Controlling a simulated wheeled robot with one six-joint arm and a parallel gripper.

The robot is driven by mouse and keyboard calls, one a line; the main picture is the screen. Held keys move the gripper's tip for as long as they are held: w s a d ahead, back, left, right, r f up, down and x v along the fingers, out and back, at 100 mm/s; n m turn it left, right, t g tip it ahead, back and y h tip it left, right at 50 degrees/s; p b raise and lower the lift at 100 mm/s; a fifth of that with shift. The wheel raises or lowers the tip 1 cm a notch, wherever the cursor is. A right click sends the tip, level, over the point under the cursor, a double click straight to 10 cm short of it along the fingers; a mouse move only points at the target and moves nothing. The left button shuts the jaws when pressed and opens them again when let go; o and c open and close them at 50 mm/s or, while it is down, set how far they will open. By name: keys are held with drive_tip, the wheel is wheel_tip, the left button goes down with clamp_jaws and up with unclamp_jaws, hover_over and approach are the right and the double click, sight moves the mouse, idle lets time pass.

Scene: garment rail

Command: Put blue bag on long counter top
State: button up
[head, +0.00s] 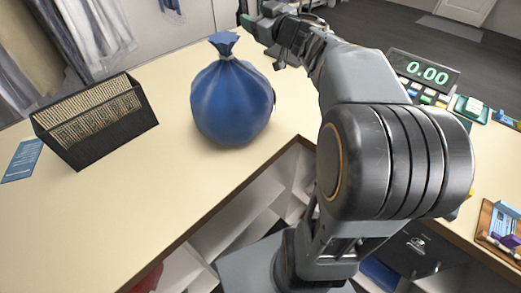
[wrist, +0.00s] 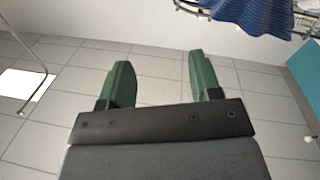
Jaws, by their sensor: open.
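The blue bag (head: 232,100), round with a tied neck, stands upright on the pale counter top (head: 180,182) in the head view. My gripper (head: 262,32) is up at the right of the bag's neck, apart from it as far as I can tell. In the wrist view its green fingers (wrist: 162,80) are spread, with only floor showing between them. The bag is not recognisable in the wrist view.
A black box of cards (head: 95,120) and a blue card (head: 21,160) lie left of the bag. A display reading 0.00 (head: 425,70) stands at the right. Hanging clothes (head: 95,35) are behind. Bare counter surrounds the bag's front and left.

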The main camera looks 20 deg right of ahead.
drive_tip(key=s+a+f+m+g+h, duration=0.1)
drive_tip(key=s+a+f+m+g, duration=0.1)
drive_tip(key=s+f, duration=0.6)
drive_tip(key=s+a+f+m+g+h, duration=0.1)
drive_tip(key=s+a+f+g+h, duration=0.1)
drive_tip(key=s+a+f+g, duration=0.2)
drive_tip(key=s+a+f+m+g+h, duration=0.1)
drive_tip(key=s+a+f+g, duration=0.3)
drive_tip(key=s+f+g, duration=0.4)
drive_tip(key=s+f+m, duration=0.1)
drive_tip(key=s+f, duration=0.2)
drive_tip(key=f, duration=0.1)
drive_tip(key=shift+s+m+h, duration=0.3)
drive_tip(key=shift+s+h, duration=0.1)
drive_tip(key=shift+d+f, duration=0.1)
drive_tip(key=shift+c, duration=0.5)
